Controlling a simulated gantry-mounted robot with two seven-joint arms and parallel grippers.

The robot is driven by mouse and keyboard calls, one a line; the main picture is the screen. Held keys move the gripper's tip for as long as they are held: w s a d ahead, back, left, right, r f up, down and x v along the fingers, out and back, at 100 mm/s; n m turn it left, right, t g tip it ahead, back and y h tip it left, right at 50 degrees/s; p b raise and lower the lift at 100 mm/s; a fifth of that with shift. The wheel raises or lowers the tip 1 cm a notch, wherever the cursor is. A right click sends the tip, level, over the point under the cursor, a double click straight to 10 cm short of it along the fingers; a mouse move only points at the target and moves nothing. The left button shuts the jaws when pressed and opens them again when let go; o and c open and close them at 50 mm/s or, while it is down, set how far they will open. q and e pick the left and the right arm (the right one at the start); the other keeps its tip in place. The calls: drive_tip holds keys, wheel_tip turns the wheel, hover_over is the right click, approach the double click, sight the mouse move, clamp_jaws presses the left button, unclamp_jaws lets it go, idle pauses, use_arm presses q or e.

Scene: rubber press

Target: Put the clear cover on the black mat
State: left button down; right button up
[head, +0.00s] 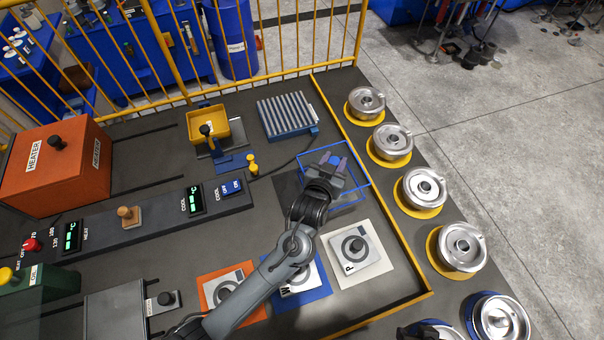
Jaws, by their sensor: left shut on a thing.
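The clear cover (358,182) is a see-through box with blue edges, right of the middle in the head view. My left gripper (331,164) is shut on it at its top. My gripper and wrist hide part of the cover. The black mat (287,188) is a dark square patch just left of the cover, partly hidden by my left wrist. The cover appears to overlap the mat's right side; I cannot tell whether it touches the surface.
White (375,262), blue (318,290) and orange (213,285) plates lie in front. A ribbed blue rack (286,115) and yellow tray (208,123) stand behind. A yellow rail (370,155) separates several silver pots (391,142) on the right.

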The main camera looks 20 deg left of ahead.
sight(298, 165)
use_arm(q)
drive_tip(key=shift+w+d, duration=0.15)
drive_tip(key=shift+w, duration=0.05)
drive_tip(key=shift+w+f, duration=0.1)
drive_tip(key=shift+w, duration=0.05)
drive_tip(key=a+f, duration=0.1)
drive_tip(key=a, duration=0.1)
drive_tip(key=a+f, duration=0.1)
drive_tip(key=a, duration=0.1)
drive_tip(key=shift+f, duration=0.4)
drive_tip(key=a+f, duration=0.1)
drive_tip(key=a, duration=0.1)
drive_tip(key=a+f, duration=0.1)
drive_tip(key=a, duration=0.1)
drive_tip(key=a+f, duration=0.1)
drive_tip(key=a, duration=0.1)
drive_tip(key=shift+w+a+f+b, duration=0.2)
drive_tip(key=shift+a+f+b, duration=0.05)
drive_tip(key=shift+f+b, duration=0.4)
drive_tip(key=shift+f, duration=1.65)
drive_tip(key=shift+f, duration=0.15)
drive_tip(key=c, duration=0.7)
unclamp_jaws()
